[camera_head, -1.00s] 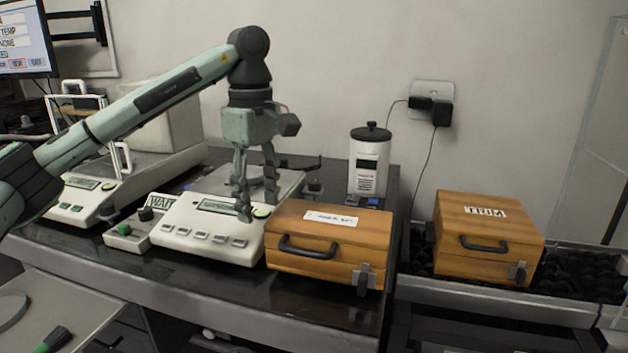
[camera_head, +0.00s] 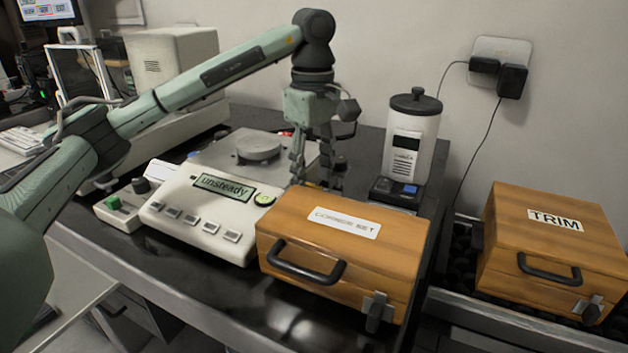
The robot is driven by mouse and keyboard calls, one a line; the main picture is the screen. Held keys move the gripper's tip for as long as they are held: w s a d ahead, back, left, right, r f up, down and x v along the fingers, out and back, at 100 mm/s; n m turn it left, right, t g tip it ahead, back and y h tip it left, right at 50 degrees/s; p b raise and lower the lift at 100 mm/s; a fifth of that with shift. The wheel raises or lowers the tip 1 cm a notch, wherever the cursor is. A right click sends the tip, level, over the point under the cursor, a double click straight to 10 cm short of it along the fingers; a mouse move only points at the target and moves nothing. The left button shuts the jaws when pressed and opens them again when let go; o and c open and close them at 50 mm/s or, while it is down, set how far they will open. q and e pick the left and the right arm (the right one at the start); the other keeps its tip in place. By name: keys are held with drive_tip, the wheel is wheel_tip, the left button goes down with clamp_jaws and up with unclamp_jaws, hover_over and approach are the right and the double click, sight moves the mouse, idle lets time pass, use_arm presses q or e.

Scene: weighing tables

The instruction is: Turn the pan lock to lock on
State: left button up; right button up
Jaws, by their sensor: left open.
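The balance (camera_head: 165,195) stands on the dark table, with a display (camera_head: 222,187) reading "unsteady" and a row of front buttons. A round grey disc (camera_head: 258,146) sits on its square pan (camera_head: 238,163). My left gripper (camera_head: 316,180) is open and points down at the balance's right side, behind the wooden case. Its fingers stand apart, and I see nothing held between them. I cannot make out the pan lock clearly; the gripper and case cover part of that side. My right gripper is not in view.
A wooden case (camera_head: 340,255) sits close in front of the gripper. A white canister (camera_head: 412,140) stands behind to the right. A small box with green and black knobs (camera_head: 122,208) is left of the balance. The TRIM case (camera_head: 550,245) is at far right.

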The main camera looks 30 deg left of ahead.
use_arm(q)
drive_tip(key=shift+f, duration=0.85)
drive_tip(key=shift+c, duration=0.6)
clamp_jaws()
drive_tip(key=shift+n, duration=0.3)
drive_tip(key=shift+w+n, duration=0.1)
drive_tip(key=shift+n, duration=2.5)
